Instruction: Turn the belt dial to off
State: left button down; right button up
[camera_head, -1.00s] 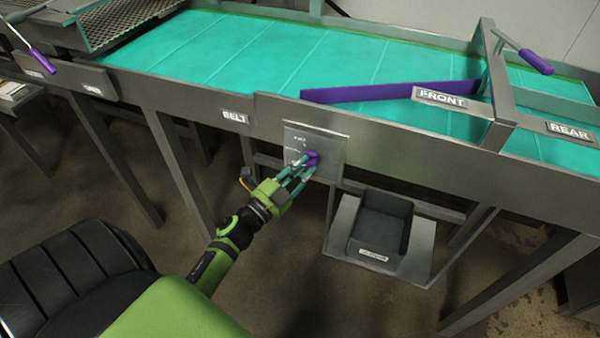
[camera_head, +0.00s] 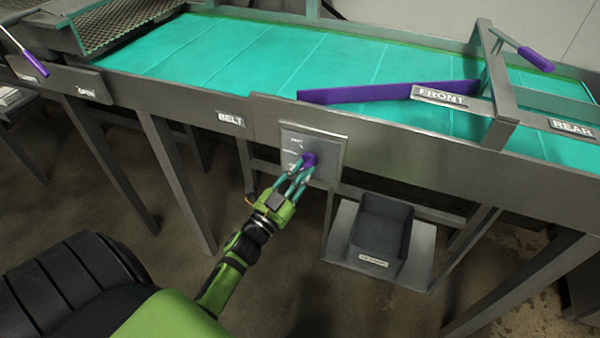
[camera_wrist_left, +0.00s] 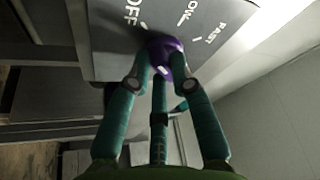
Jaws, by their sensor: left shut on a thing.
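The belt dial (camera_head: 310,159) is a purple knob on a grey control plate (camera_head: 328,143) on the conveyor's front, right of the BELT label (camera_head: 231,119). In the left wrist view the dial (camera_wrist_left: 168,50) has OFF, a partly cut-off word ending in OW, and FAST printed around it, OFF at the left. My left gripper (camera_head: 300,172) has its teal fingers closed around the dial; they partly cover it. In the left wrist view the gripper (camera_wrist_left: 163,76) meets the knob from below. Which mark the dial points to is unclear. My right gripper is out of view.
The teal conveyor belt (camera_head: 240,52) runs behind the plate, with a purple diverter bar (camera_head: 370,92) across it. A dark bin (camera_head: 381,233) on a shelf stands below right of the dial. Metal legs hold up the conveyor; the floor in front is open.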

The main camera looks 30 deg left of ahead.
pick_arm(q)
jog(key=shift+w+d+r, duration=0.1)
jog(key=shift+d+r, duration=0.15)
jog(key=shift+r, duration=0.2)
jog(key=c, duration=1.1)
grip_release()
jog(key=shift+d, duration=0.1)
jog(key=shift+f, duration=0.1)
jog(key=v, duration=1.2)
jog(key=shift+f, duration=0.15)
